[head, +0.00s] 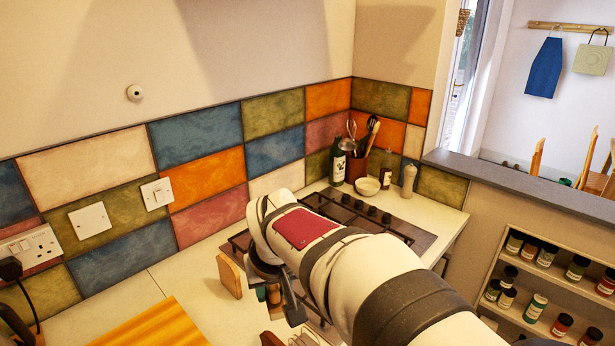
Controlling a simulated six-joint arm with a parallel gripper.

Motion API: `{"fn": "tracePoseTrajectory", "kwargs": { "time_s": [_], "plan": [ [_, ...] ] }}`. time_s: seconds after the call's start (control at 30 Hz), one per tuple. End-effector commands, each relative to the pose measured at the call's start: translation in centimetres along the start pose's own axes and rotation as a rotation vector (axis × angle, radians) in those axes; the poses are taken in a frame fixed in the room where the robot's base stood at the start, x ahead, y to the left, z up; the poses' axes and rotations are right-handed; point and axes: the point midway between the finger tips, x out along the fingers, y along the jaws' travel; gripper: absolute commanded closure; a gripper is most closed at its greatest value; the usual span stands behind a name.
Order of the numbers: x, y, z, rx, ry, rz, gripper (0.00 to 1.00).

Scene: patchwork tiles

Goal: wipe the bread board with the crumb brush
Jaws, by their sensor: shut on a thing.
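A yellow-orange striped wooden board (158,326), which looks like the bread board, lies on the counter at the bottom left, cut off by the picture's edge. My gripper (282,298) points down at the end of my arm, right of the board. It is mostly hidden by my wrist, and its fingertips do not show clearly. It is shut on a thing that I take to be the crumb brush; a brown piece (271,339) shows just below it. The bristles are out of sight. I cannot tell how far the gripper is above the counter.
A tan wooden slab (230,277) stands left of my wrist. Behind my arm are a dark hob (395,228), a utensil pot (357,172), a green bottle (337,166), a bowl (367,187) and a pepper mill (408,180). A spice shelf (548,277) is at right.

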Motion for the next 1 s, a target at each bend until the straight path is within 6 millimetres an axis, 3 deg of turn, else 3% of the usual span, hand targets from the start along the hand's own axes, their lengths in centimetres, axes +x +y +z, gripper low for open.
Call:
{"fn": "tracePoseTrajectory", "kwargs": {
  "time_s": [0.03, 0.17, 0.3, 0.4, 0.5, 0.6, 0.7, 1.0],
  "plan": [
    [1.2, -3.0, -0.7, -0.052, -0.004, -0.020, 1.00],
    [4.1, -11.4, -1.6, -0.173, -0.003, -0.068, 1.00],
    [6.8, -20.6, -0.4, -0.295, -0.001, -0.120, 1.00],
    [8.2, -26.0, 1.2, -0.367, 0.000, -0.150, 1.00],
    [9.1, -29.9, 2.9, -0.419, 0.003, -0.173, 1.00],
    [9.6, -32.2, 4.0, -0.449, 0.004, -0.187, 1.00],
    [9.8, -33.1, 4.6, -0.460, 0.004, -0.192, 1.00],
    [11.1, -33.2, 5.1, -0.462, 0.003, -0.192, 1.00]
  ]
}}
